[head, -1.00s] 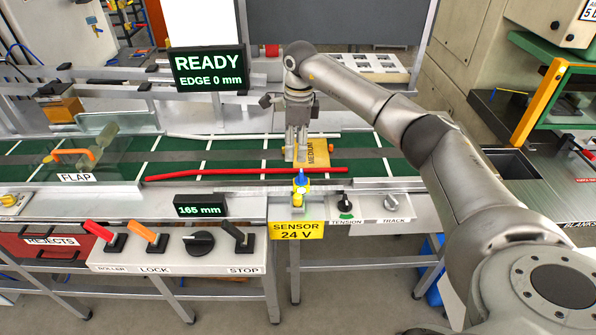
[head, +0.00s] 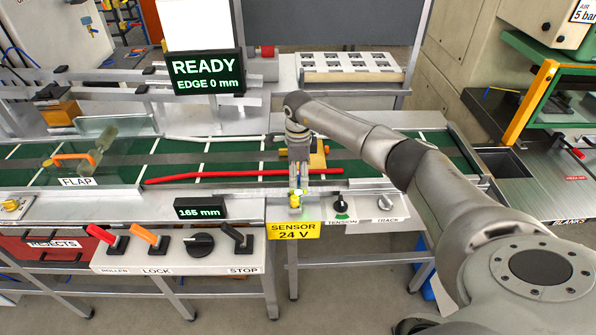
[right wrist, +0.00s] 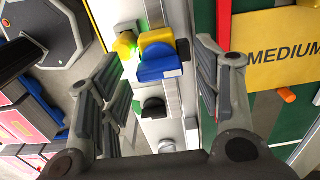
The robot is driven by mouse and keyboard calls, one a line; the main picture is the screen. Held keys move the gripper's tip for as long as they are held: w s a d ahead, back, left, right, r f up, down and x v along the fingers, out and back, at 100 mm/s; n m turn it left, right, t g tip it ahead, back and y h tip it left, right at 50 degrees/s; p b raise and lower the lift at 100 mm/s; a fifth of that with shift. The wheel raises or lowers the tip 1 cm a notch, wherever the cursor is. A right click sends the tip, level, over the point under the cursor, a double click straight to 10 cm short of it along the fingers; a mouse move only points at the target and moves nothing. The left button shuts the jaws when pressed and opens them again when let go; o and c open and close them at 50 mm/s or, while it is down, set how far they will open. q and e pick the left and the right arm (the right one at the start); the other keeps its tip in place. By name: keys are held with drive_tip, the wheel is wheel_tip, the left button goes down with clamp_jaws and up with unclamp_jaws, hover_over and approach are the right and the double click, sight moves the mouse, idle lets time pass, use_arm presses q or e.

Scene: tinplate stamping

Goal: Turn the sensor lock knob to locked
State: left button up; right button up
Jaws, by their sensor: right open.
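The sensor lock knob appears to be the blue knob (right wrist: 160,65) on a yellow sensor body (right wrist: 125,45) in the right wrist view. In the head view, a bit of blue and the yellow sensor (head: 295,199) show at the conveyor's front rail, above the yellow SENSOR 24 V sign (head: 293,230). My right gripper (head: 298,172) is open just above the sensor. In the right wrist view its fingers stand on either side of the blue knob with gaps. Any lock marking on the knob is not readable. My left gripper is not in view.
A yellow MEDIUM plate (right wrist: 278,48) lies on the green belt behind the sensor. A red rod (head: 240,174) runs along the belt. The TENSION knob (head: 340,206) and TRACK knob (head: 385,202) are right of the sensor. The display (head: 205,73) reads READY, EDGE 0 mm.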

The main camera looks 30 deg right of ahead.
drive_tip(key=c, duration=1)
